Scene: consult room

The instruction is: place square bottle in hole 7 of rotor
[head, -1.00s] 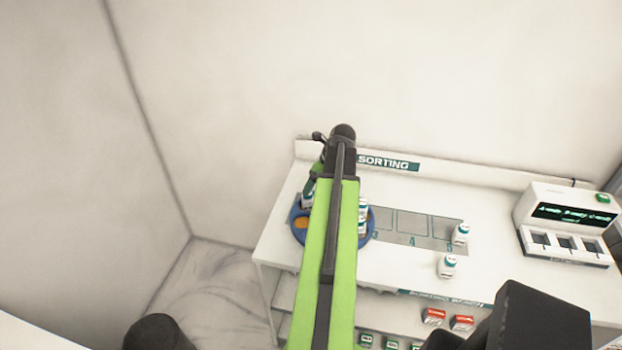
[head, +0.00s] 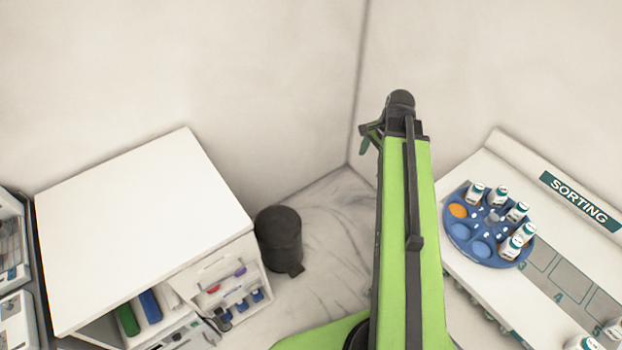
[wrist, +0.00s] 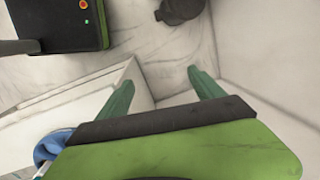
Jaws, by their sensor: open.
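The blue round rotor (head: 447,226) lies on the white sorting table at the right of the head view. Several white bottles with teal caps (head: 497,196) stand in its holes. The hole numbers are too small to read surely, and I cannot tell which bottle is the square one. My gripper (head: 368,140) is left of the table, away from the rotor. In the wrist view my gripper (wrist: 162,88) is open and empty above the floor. A blue rotor edge (wrist: 50,146) shows there at lower left.
The sorting table (head: 482,165) has a marked grey strip and two more bottles (head: 584,343) at its lower right. A white cabinet (head: 140,215) with shelves stands at left. A black bin (head: 279,238) stands beside it. Marble floor (head: 325,225) lies free between.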

